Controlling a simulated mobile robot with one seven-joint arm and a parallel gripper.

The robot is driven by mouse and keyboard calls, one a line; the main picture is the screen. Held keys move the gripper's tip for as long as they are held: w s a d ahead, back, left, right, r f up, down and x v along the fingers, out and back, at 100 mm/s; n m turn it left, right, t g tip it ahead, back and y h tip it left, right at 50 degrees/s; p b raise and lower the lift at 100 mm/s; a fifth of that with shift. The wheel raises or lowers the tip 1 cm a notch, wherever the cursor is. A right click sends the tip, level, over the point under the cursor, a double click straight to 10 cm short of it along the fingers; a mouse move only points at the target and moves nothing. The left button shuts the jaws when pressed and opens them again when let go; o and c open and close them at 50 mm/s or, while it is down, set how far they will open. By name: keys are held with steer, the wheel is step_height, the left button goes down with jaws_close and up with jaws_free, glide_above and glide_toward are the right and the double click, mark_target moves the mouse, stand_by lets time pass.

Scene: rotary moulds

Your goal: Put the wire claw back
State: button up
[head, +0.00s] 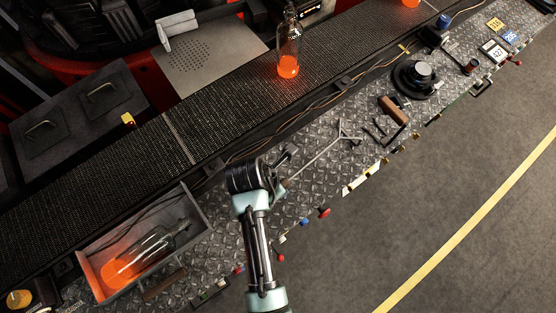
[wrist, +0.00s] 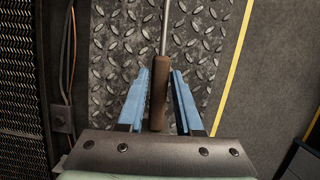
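The wire claw (head: 316,160) is a thin metal rod with spread wire prongs at its far end, near the middle of the diamond-plate bench. In the wrist view its brown handle (wrist: 159,92) lies between my blue fingers, and the rod runs on upward. In the head view my gripper (head: 281,190) is low over the bench and hides the handle. I cannot tell whether the rod touches the plate or hovers just above it.
A conveyor (head: 225,120) carries a glowing glass bottle (head: 288,60) behind the bench. A tray (head: 88,277) with a glowing bottle stands front left. A wooden-handled tool (head: 393,110) and a black round stand (head: 418,76) lie right of the claw. Small coloured knobs line the front edge.

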steer(key=shift+o, duration=1.4)
steer(key=shift+r, duration=0.1)
